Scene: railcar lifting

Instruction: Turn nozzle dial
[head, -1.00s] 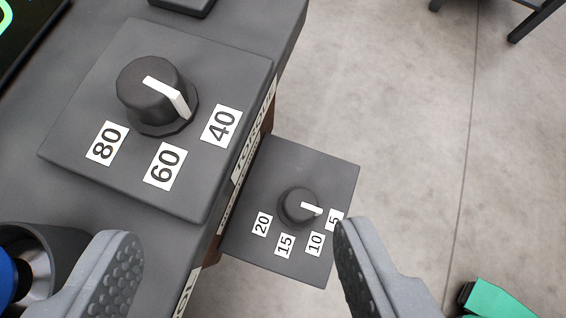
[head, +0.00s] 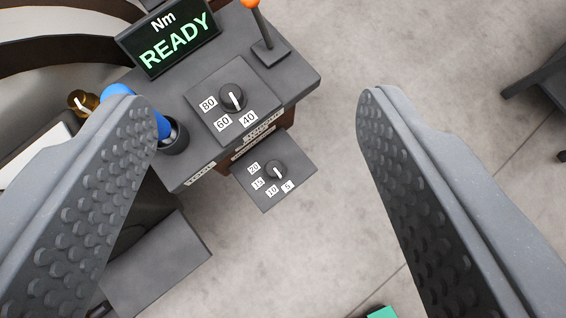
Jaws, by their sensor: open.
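The smaller dial (head: 275,170) sits on a low plate (head: 294,163) with labels 20, 15, 10 and 5. Its white pointer faces roughly the 5. I cannot read a nozzle name on either dial. The larger dial (head: 233,97) sits on the higher plate with labels 80, 60 and 40, and its pointer faces roughly the 40. My gripper (head: 250,98) is open and empty, with its fingers wide apart. Both dials show between the fingers, farther off and untouched.
A display (head: 168,42) reads "Nm READY". An orange-topped lever (head: 263,38) stands behind the larger dial. A blue tool (head: 142,118) in a dark cup (head: 175,138) is near the left finger. Bare concrete floor (head: 325,80) lies to the right.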

